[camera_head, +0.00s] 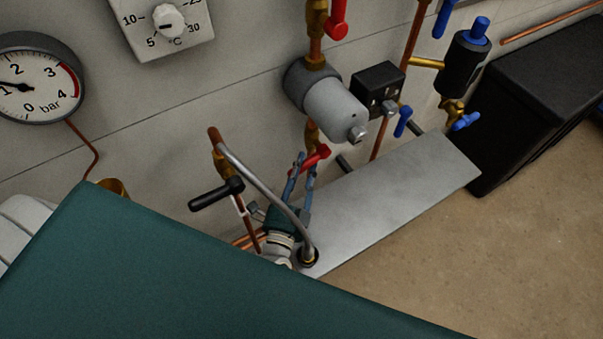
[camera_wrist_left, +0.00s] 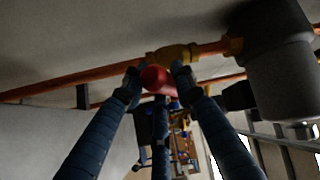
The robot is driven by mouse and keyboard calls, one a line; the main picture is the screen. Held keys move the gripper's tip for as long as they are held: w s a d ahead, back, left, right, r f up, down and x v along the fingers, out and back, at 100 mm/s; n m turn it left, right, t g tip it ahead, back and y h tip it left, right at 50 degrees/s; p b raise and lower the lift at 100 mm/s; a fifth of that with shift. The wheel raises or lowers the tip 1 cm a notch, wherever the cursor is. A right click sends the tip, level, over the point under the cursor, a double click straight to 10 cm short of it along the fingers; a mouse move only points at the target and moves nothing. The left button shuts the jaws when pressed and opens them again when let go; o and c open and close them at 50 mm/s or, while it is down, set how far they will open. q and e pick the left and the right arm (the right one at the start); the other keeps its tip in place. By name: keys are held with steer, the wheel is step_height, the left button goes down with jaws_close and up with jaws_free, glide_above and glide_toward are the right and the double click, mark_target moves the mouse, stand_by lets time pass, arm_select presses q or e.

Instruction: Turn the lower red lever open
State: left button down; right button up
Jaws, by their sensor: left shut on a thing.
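The lower red lever (camera_head: 318,155) sits on a brass valve (camera_head: 312,132) on the vertical copper pipe, just below the grey pump. In the head view it slants down to the left, across the pipe line. My left gripper (camera_head: 302,170) reaches up to it with blue fingers on either side. In the left wrist view the red lever end (camera_wrist_left: 157,80) lies between the fingertips of my left gripper (camera_wrist_left: 157,77), in front of the brass valve body (camera_wrist_left: 172,54). The gripper is shut on the lever. My right gripper is not in view.
An upper red lever (camera_head: 338,20) is above the grey pump (camera_head: 335,105). A black box (camera_head: 378,88) and blue-handled valves (camera_head: 465,121) are to the right. A black-handled valve (camera_head: 216,195) and bent grey pipe (camera_head: 260,190) stand close left of my gripper. Open floor (camera_head: 500,250) lies right.

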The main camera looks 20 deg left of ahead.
arm_select(q)
steer(key=shift+w+d+f+n+t+b, duration=0.15)
steer(key=shift+f+n+t+b, duration=0.25)
steer(key=shift+f+n+b, duration=0.55)
steer(key=shift+r+t+b, duration=0.3)
steer(key=shift+b, duration=0.45)
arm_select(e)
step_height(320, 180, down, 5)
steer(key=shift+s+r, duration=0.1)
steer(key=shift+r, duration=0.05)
arm_select(q)
steer(key=c, duration=1.4)
jaws_free()
steer(key=shift+r, duration=0.1)
steer(key=shift+o, duration=0.2)
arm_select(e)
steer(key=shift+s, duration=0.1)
arm_select(q)
steer(key=v, duration=1.2)
steer(key=shift+d, duration=0.2)
